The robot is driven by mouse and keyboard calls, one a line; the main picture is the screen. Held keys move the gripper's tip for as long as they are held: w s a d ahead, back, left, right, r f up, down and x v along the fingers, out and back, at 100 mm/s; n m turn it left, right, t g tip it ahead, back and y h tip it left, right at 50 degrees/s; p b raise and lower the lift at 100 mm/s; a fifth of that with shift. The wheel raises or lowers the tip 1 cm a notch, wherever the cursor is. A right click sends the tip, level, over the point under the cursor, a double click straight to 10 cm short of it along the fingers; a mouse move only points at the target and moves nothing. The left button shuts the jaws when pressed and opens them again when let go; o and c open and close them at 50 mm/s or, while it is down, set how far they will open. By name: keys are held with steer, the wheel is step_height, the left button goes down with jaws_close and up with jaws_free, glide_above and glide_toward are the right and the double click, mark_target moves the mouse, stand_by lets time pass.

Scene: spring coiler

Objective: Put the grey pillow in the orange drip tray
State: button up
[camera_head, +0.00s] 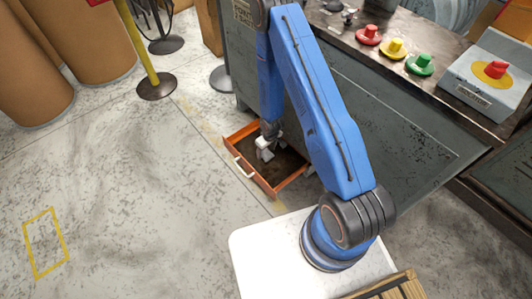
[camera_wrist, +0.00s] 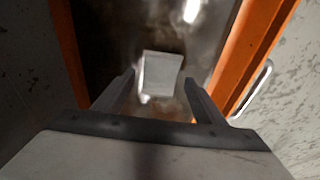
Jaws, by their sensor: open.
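The orange drip tray (camera_head: 290,180) is a drawer-like box with orange walls, a dark inside and a white handle, pulled out low at the cabinet's front. Its orange wall also shows in the wrist view (camera_wrist: 250,50). The grey pillow (camera_wrist: 161,73) is a small pale block over the tray's dark floor, ahead of and between my fingertips. My gripper (camera_wrist: 159,80) is open, pointing down into the tray. In the head view my gripper (camera_head: 265,148) is small, and I cannot tell the pillow from it there. Whether the fingers touch the pillow is unclear.
The dark cabinet (camera_head: 390,130) stands behind the tray. Its top holds red, yellow and green buttons (camera_head: 396,48) and a grey box with a red button (camera_head: 487,78). A yellow post (camera_head: 138,45) and brown drums stand at left. The floor left of the tray is clear.

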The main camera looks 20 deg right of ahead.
step_height(320, 180, up, 10)
steer(key=s, duration=0.1)
step_height(320, 180, up, 18)
steer(key=f+m+t, duration=0.1)
glide_above(268, 155)
steer(key=w+d, duration=0.1)
steer(key=d, duration=0.2)
steer(key=s+d+r+m+h, duration=0.1)
steer(key=s+r, duration=0.1)
steer(key=r, duration=0.6)
steer(key=s+d+r, duration=0.1)
steer(key=s+r, duration=0.2)
steer(key=r, duration=0.6)
steer(key=s+r+m+t, duration=0.1)
steer(key=s+r, duration=0.9)
steer(key=s, duration=0.3)
steer(key=s+r+m+t, duration=0.1)
steer(key=s+r, duration=0.9)
steer(key=s, duration=0.4)
steer(key=shift+m, duration=0.3)
